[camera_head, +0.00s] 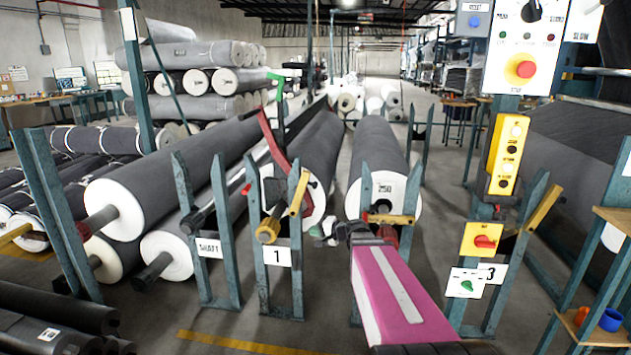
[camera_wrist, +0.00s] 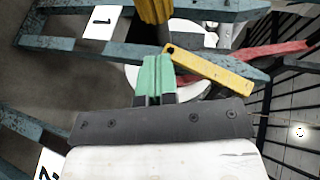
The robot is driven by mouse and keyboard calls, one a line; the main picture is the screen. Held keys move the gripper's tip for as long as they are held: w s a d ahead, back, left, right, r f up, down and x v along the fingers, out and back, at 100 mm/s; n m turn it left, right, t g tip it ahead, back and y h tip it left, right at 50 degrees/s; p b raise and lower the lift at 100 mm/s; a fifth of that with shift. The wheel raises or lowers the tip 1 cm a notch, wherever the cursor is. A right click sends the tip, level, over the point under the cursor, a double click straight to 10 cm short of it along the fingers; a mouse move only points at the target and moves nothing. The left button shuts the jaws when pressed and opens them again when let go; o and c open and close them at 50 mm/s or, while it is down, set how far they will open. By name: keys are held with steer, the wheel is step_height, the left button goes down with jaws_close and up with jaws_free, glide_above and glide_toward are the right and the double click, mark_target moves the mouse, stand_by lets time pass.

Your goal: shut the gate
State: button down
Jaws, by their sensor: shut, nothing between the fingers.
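The gate seems to be the yellow bar (camera_head: 299,193) on the blue-grey stand marked 1 (camera_head: 278,257); it stands tilted up. In the wrist view the yellow bar (camera_wrist: 212,70) runs slantwise just beyond my fingers, with a dark bolt hole near one end. My gripper (camera_head: 324,233) is right of that stand, in front of a grey roll. In the wrist view its green fingers (camera_wrist: 157,72) are together with nothing between them. Their tips look close to the bar's bolted end; I cannot tell whether they touch it.
Another yellow bar (camera_head: 388,219) lies level across the stand behind my arm. A third yellow bar (camera_head: 543,207) is tilted up at the stand marked 3. A red lever (camera_head: 265,140) rises behind stand 1. Large grey rolls (camera_head: 175,170) fill the left. Control boxes (camera_head: 505,155) hang right.

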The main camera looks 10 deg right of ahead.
steer(key=w+d+r+m+t+h, duration=0.2)
steer(key=w+d+r+m+t, duration=0.6)
steer(key=d+r, duration=0.25)
steer(key=w+a+r, duration=0.3)
steer(key=w+a, duration=0.4)
steer(key=w, duration=0.2)
steer(key=shift+a+m+t, duration=0.3)
steer(key=shift+t, duration=0.1)
steer(key=shift+a, duration=0.1)
